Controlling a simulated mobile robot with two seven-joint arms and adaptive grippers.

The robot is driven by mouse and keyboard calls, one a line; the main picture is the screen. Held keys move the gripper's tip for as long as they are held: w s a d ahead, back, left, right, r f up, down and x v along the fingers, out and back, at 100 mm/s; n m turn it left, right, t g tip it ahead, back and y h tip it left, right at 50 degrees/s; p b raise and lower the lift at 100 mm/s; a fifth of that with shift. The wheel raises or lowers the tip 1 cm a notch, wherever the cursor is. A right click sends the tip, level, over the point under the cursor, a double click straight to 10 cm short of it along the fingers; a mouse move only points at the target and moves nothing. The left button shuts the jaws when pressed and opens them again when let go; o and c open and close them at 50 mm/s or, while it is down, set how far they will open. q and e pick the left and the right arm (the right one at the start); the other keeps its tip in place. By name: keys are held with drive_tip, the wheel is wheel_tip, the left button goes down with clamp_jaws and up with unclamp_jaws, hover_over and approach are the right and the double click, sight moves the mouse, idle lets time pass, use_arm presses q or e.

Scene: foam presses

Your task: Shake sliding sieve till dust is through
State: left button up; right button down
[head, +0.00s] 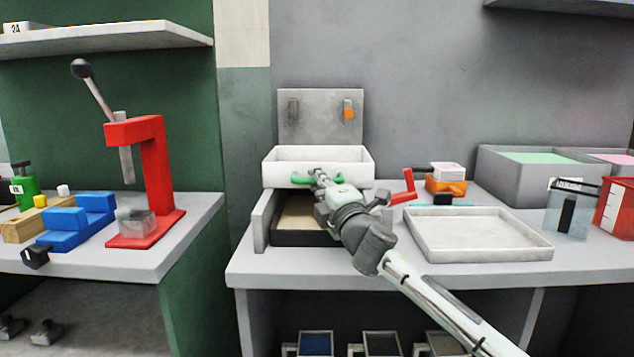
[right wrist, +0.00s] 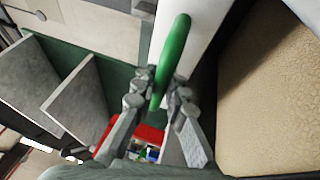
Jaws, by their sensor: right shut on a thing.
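The sliding sieve, a white open box (head: 318,158), sits at the back of a grey frame (head: 262,222) on the right bench. A green bar handle (head: 302,180) is on its front; it also shows in the right wrist view (right wrist: 173,48). My right gripper (head: 322,178) is shut on the green handle, with its fingers on both sides of the bar (right wrist: 160,85). Below and in front of the sieve, a dark-edged tray (head: 292,239) holds a tan layer, seen large in the right wrist view (right wrist: 270,90). The inside of the sieve is mostly hidden. My left gripper is not in view.
An empty white tray (head: 478,237) lies right of the frame. A red crank-shaped handle (head: 404,187) and an orange block (head: 446,186) stand behind it. Grey bins (head: 530,180) are at the back right. A red press (head: 150,175) stands on the left bench, across a gap.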

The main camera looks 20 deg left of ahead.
drive_tip(key=c, duration=1.5)
unclamp_jaws()
drive_tip(key=shift+w, duration=0.1)
drive_tip(key=shift+c, duration=0.2)
drive_tip(key=v, duration=1.2)
